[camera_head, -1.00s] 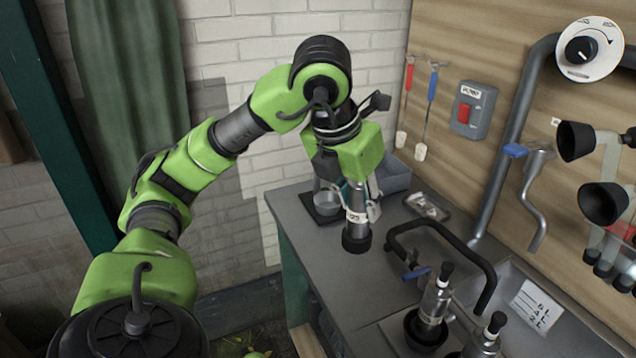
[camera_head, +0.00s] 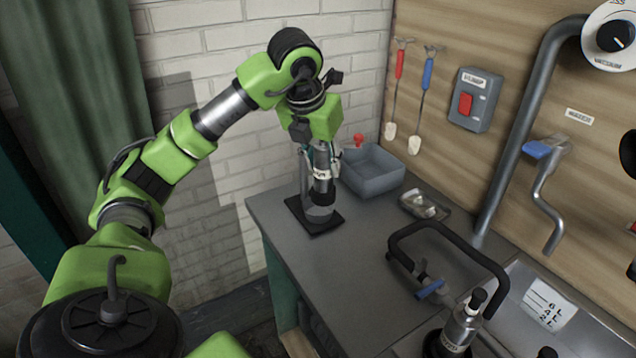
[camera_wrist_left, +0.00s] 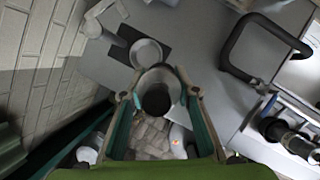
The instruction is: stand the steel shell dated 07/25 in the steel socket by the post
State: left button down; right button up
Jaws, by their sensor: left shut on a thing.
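My left gripper (camera_head: 321,158) is shut on a steel shell (camera_head: 322,172) with a black lower end and a pale label band. The label is too small to read. The shell hangs about upright, its black end over or just in front of the steel socket (camera_head: 318,213). I cannot tell whether they touch. The socket sits on a black plate (camera_head: 296,207) beside a thin post (camera_head: 303,178). In the left wrist view the shell (camera_wrist_left: 158,78) is between the fingers (camera_wrist_left: 160,97), and the round socket (camera_wrist_left: 146,52) shows just beyond its rim. My right gripper is not in view.
A grey bin (camera_head: 372,180) stands close behind the post, and a small metal tray (camera_head: 424,205) lies to its right. A black curved handle (camera_head: 450,235) and another steel shell (camera_head: 462,325) are nearer. The counter (camera_head: 310,270) in front of the plate is clear.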

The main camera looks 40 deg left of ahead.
pick_arm(q)
jog(key=w+a+f, duration=0.3)
jog(key=a+f, duration=0.2)
jog(key=f, duration=0.4)
jog(key=shift+w+f+p, duration=0.2)
jog(key=shift+w+p, duration=0.15)
jog(key=shift+w, duration=0.05)
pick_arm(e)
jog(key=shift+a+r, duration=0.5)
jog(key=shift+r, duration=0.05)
pick_arm(q)
jog(key=shift+d, duration=0.1)
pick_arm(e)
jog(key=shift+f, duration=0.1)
pick_arm(q)
jog(key=shift+f, duration=0.2)
jog(key=c, duration=1.6)
grip_release()
jog(key=shift+o, duration=0.2)
jog(key=shift+s, duration=0.1)
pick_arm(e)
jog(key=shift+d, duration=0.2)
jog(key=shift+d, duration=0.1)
pick_arm(q)
jog(key=shift+r, duration=0.15)
